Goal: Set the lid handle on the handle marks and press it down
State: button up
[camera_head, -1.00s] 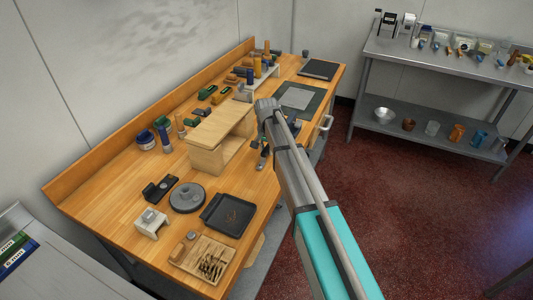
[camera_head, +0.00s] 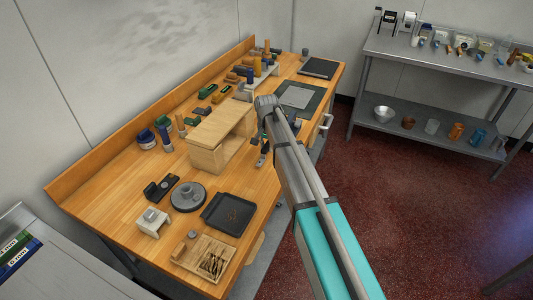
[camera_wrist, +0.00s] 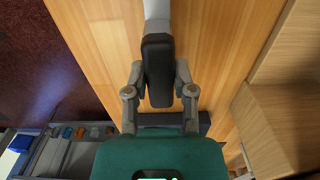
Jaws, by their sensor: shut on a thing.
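In the wrist view my gripper (camera_wrist: 160,93) is shut on a dark, elongated block with rounded ends (camera_wrist: 158,68), which looks like the lid handle. One finger is on each side of it. A pale grey piece (camera_wrist: 157,10) shows beyond its far end, over wooden boards. In the head view my gripper (camera_head: 264,156) is low over the right part of the bench, just right of the wooden box (camera_head: 207,160), and mostly hidden by my arm. I cannot make out the handle marks in either view, nor whether the handle touches anything.
The wooden bench (camera_head: 115,205) has a black tray (camera_head: 228,213), a grey round piece (camera_head: 188,196), a white block (camera_head: 152,222) and a wooden compartment tray (camera_head: 187,262) at its near end. Bottles and tools line the back. A steel shelf unit (camera_head: 440,70) stands at right.

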aim_at(267, 146)
grip_shut()
jog(key=shift+r, duration=0.15)
jog(key=shift+r+p, duration=1.85)
jog(key=shift+p, duration=0.2)
jog(key=shift+s, duration=0.15)
